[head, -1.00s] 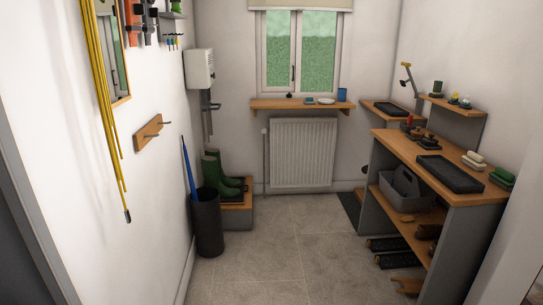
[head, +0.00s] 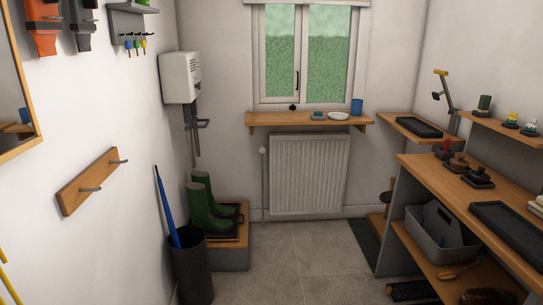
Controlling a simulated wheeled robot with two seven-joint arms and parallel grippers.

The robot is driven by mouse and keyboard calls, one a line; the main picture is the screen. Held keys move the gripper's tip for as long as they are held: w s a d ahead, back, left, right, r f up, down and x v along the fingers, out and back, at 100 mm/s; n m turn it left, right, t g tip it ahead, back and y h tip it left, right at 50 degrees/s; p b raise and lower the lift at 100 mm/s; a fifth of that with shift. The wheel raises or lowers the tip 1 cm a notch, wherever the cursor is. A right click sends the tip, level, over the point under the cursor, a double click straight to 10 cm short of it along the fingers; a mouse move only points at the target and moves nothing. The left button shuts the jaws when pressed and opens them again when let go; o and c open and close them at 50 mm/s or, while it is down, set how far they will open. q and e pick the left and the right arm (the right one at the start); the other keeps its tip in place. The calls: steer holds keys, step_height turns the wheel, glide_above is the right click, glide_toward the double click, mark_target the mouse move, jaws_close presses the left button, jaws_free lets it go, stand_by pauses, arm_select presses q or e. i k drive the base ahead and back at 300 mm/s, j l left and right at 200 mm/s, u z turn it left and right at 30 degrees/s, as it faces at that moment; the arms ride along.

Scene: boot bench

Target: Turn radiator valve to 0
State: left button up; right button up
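The white ribbed radiator (head: 309,174) stands against the back wall under the window sill. A small pale valve head (head: 263,150) sits at its upper left, on top of a thin vertical pipe that runs down to the floor. The valve is small at this distance, and its markings cannot be read. Neither of my grippers is in the head view.
Green boots (head: 208,205) stand on a low wooden step at left, beside a dark umbrella bin (head: 192,272). A wooden bench (head: 460,180) with a grey caddy (head: 440,240) lines the right side. The grey tiled floor (head: 305,255) between is clear.

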mark_target(262, 148)
steer(key=i, duration=2.15)
steer(key=u, duration=0.1)
